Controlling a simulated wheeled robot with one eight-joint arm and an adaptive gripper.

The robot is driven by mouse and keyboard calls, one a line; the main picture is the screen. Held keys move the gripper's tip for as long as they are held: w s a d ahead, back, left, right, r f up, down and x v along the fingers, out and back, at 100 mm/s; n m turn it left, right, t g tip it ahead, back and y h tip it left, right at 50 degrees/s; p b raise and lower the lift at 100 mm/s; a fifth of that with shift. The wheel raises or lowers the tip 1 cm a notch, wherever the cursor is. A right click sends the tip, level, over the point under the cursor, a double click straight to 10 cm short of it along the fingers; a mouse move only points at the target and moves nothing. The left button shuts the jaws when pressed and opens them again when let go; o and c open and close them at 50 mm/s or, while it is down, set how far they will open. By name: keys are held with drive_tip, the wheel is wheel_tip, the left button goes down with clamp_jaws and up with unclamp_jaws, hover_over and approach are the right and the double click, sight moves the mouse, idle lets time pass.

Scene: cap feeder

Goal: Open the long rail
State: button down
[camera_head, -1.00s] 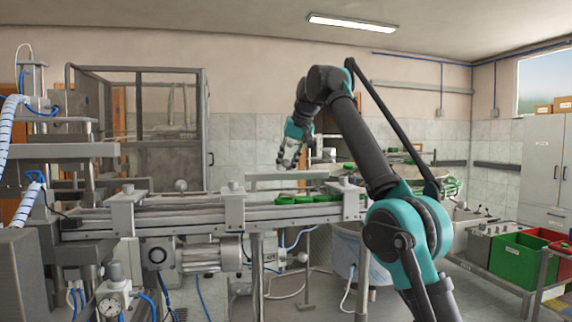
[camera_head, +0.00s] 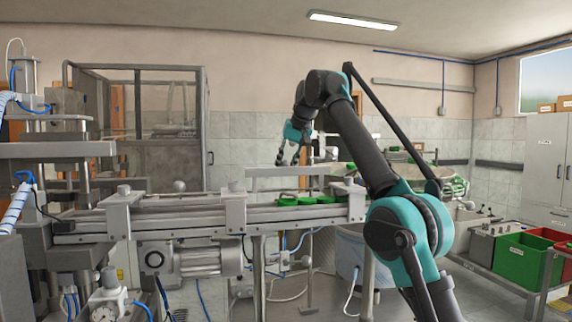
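A long pale metal bar (camera_head: 262,172), which looks like the long rail, stands above the conveyor track in the middle of the view. Its right part runs behind thin upright parts. My gripper (camera_head: 287,161) is at the bar's upper edge, seen small and from afar. Its fingers point down. I cannot tell whether they touch the bar or are closed on it. Green caps (camera_head: 297,201) lie on the track just below and in front of the bar.
The conveyor track (camera_head: 180,220) with its clamp blocks runs across the left and middle. A cap machine (camera_head: 60,150) stands at the left, a framed enclosure (camera_head: 165,130) behind. Green (camera_head: 515,260) and red bins stand at the right.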

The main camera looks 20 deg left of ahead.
drive_tip(key=shift+w+a+f, duration=0.25)
drive_tip(key=shift+w+f, duration=0.05)
drive_tip(key=shift+w, duration=0.15)
idle(0.5)
idle(1.1)
drive_tip(key=c, duration=1.2)
unclamp_jaws()
drive_tip(key=shift+r, duration=0.1)
